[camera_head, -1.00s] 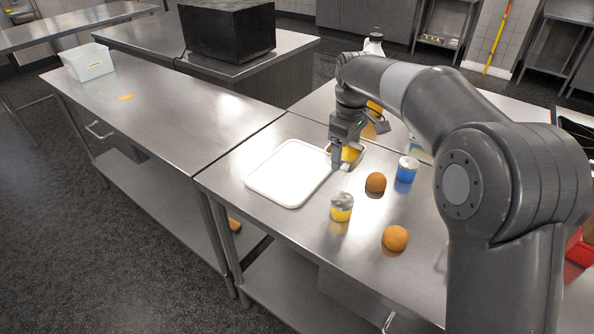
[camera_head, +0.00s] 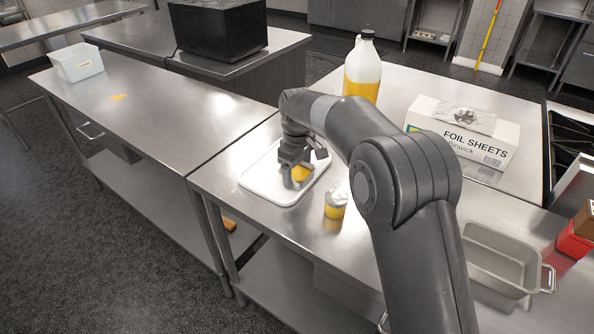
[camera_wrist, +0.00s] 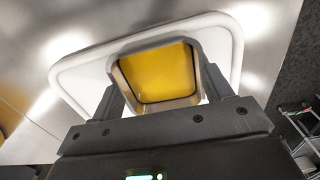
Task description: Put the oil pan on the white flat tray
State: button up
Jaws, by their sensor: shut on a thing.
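The white flat tray (camera_head: 262,184) lies on the steel table; its rim also shows in the wrist view (camera_wrist: 75,72). The oil pan, a small square metal pan with yellow oil inside, is over the tray in the wrist view (camera_wrist: 158,74). In the head view the oil pan (camera_head: 301,173) is partly hidden by my gripper (camera_head: 295,178). My gripper is shut on the pan, with its fingers on either side of it in the wrist view. I cannot tell whether the pan's underside touches the tray.
An oil jug (camera_head: 362,72), a foil sheets box (camera_head: 460,135) and an empty metal pan (camera_head: 498,258) are further right. My arm hides part of the table. The left table (camera_head: 150,105) is mostly clear.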

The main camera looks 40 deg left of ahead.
aim_at(297, 173)
jog(key=shift+f, duration=0.1)
jog(key=o, duration=1.3)
notch_tip(297, 173, up, 12)
